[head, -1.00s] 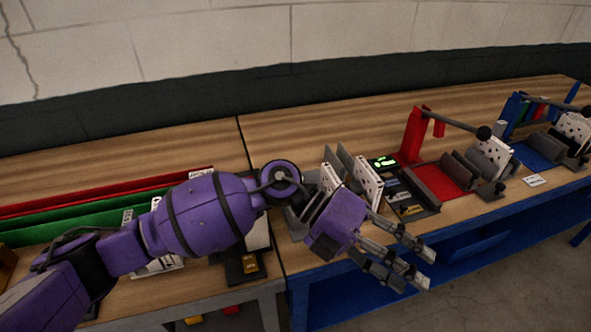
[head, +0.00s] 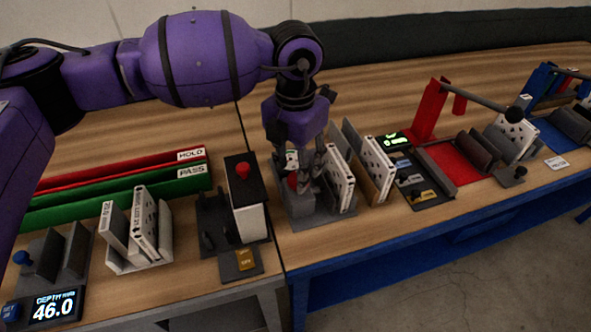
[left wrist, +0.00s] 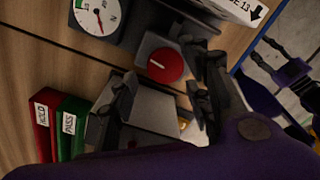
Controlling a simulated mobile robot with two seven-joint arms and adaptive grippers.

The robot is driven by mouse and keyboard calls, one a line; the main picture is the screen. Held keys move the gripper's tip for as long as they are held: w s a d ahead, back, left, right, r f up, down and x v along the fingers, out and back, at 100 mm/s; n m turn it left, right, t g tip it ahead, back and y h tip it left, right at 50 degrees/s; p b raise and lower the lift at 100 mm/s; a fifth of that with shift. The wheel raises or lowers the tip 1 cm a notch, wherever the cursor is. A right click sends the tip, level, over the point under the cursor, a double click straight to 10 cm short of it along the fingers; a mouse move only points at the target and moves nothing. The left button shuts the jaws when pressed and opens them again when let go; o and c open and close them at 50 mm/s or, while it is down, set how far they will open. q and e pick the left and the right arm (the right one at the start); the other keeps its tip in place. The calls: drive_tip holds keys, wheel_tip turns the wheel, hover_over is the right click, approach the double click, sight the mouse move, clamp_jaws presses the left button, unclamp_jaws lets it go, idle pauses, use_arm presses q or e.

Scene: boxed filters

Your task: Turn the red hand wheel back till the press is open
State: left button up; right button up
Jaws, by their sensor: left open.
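The red hand wheel (left wrist: 165,65) shows in the left wrist view as a red disc with a white line, on a grey block. In the head view the wheel (head: 293,182) is partly hidden behind my fingers. The press (head: 318,212) is a grey unit with a perforated white filter (head: 341,182) standing at its right side; how far its jaws are apart is hard to tell. My left gripper (head: 306,172) points down over the wheel, fingers spread and empty. In the left wrist view the gripper (left wrist: 162,92) has fingers on both sides of the wheel. Contact cannot be told.
A round dial (left wrist: 96,15) is beside the wheel. A black-topped box with a red button (head: 242,170) stands close on the left. Another filter (head: 378,170) stands to the right. Red and green HOLD and PASS bins (head: 120,190) lie at left. The back of the table is clear.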

sight(294, 176)
use_arm(q)
drive_tip(key=shift+f, duration=1.05)
drive_tip(key=shift+c, duration=0.4)
drive_tip(key=c, duration=1)
drive_tip(key=shift+o, duration=0.2)
drive_tip(key=shift+w+m, duration=0.1)
drive_tip(key=shift+m, duration=0.7)
drive_tip(key=o, duration=1)
drive_tip(key=shift+w+a, duration=0.1)
drive_tip(key=shift+o, duration=0.2)
drive_tip(key=shift+r, duration=0.2)
wheel_tip(294, 176, up, 12)
drive_tip(key=shift+f, duration=0.2)
